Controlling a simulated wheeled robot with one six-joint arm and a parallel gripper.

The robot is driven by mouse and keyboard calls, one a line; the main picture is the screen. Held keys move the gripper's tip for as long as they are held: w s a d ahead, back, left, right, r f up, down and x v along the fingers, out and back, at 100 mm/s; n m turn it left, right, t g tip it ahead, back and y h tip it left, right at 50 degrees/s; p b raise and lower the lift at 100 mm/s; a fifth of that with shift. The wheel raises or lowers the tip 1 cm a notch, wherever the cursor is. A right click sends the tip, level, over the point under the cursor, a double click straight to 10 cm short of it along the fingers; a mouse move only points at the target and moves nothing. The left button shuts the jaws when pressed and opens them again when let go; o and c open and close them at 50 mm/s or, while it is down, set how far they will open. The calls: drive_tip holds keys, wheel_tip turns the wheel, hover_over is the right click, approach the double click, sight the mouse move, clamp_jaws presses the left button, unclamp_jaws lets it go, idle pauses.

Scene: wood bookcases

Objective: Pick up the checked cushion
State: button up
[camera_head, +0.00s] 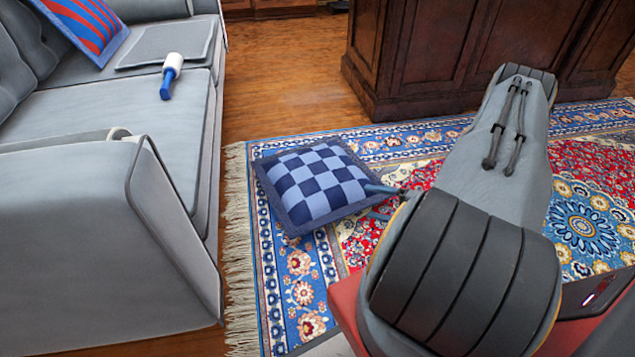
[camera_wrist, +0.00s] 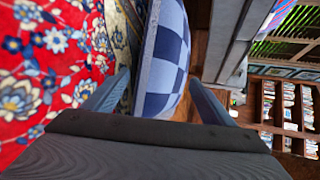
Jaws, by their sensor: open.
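The checked cushion (camera_head: 318,182), in light and dark blue squares with a dark blue border, lies on the patterned rug beside the grey sofa. My gripper (camera_head: 376,202) is at the cushion's right edge in the head view, mostly hidden behind my arm; one finger's tip overlaps the cushion's edge there. In the wrist view, my gripper (camera_wrist: 160,80) is open, and the cushion's edge (camera_wrist: 165,60) shows between its two fingers. I cannot tell whether either finger touches the cushion.
The grey sofa (camera_head: 110,230) stands at left, with a striped cushion (camera_head: 85,22), a grey pad (camera_head: 168,43) and a white-and-blue roller-like object (camera_head: 171,75) on it. A dark wood cabinet (camera_head: 430,60) stands behind the rug (camera_head: 300,285). Wood floor (camera_head: 280,85) lies bare between sofa and cabinet.

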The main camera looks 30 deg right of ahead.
sight(354, 197)
drive_tip(key=b+x, duration=0.2)
drive_tip(key=x, duration=0.3)
drive_tip(key=shift+w+f, duration=0.1)
drive_tip(key=shift+f, duration=0.05)
drive_tip(key=shift+d+b+x, duration=0.1)
drive_tip(key=shift+b+x, duration=0.9)
drive_tip(key=shift+x, duration=0.45)
drive_tip(key=shift+d+b+x, duration=0.15)
drive_tip(key=shift+b+x, duration=0.8)
drive_tip(key=shift+x, duration=0.55)
drive_tip(key=shift+w, duration=0.15)
drive_tip(key=c, duration=1.1)
